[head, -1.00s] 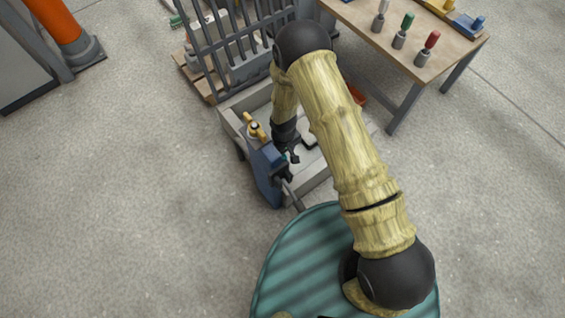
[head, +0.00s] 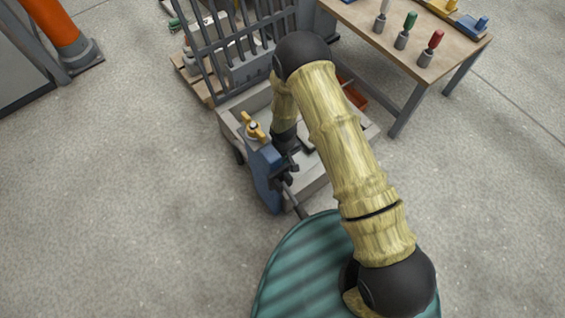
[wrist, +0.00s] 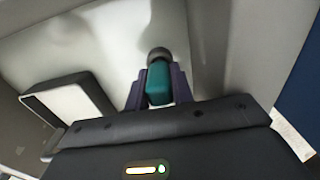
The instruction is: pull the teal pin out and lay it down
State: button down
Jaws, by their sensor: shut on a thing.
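The teal pin (wrist: 159,84) sits between the two dark fingers of my gripper (wrist: 159,94) in the wrist view. Its grey round end (wrist: 159,55) points away from the palm. I cannot tell whether that end is still seated in anything. In the head view my gripper (head: 287,170) is low, close to the right side of the blue upright block (head: 266,182). The pin is hidden there by the gripper.
A yellow clamp handle (head: 254,128) stands by the blue block's top. A pale tray (head: 318,182) lies under my forearm, with a barred rack (head: 232,45) behind it. A wooden table (head: 400,50) with coloured-handled tools is at upper right.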

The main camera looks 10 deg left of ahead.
jog(key=shift+r+p, duration=2.9)
jog(key=shift+r, duration=0.15)
jog(key=shift+r+p, duration=1.9)
jog(key=shift+r, duration=0.1)
jog(key=w+d+r+m+p, duration=0.3)
jog(key=d+r, duration=0.5)
jog(key=r, duration=0.2)
jog(key=w+d+r+m+p, duration=0.3)
jog(key=d+r+p, duration=0.1)
jog(key=d+r, duration=0.5)
jog(key=w+d+r+m+p, duration=0.3)
jog(key=d+r, duration=0.5)
jog(key=r, duration=0.3)
jog(key=shift+w+d+r+m+p, duration=0.3)
jog(key=shift+m+p, duration=0.2)
jog(key=shift+p, duration=0.2)
jog(key=shift+d, duration=0.1)
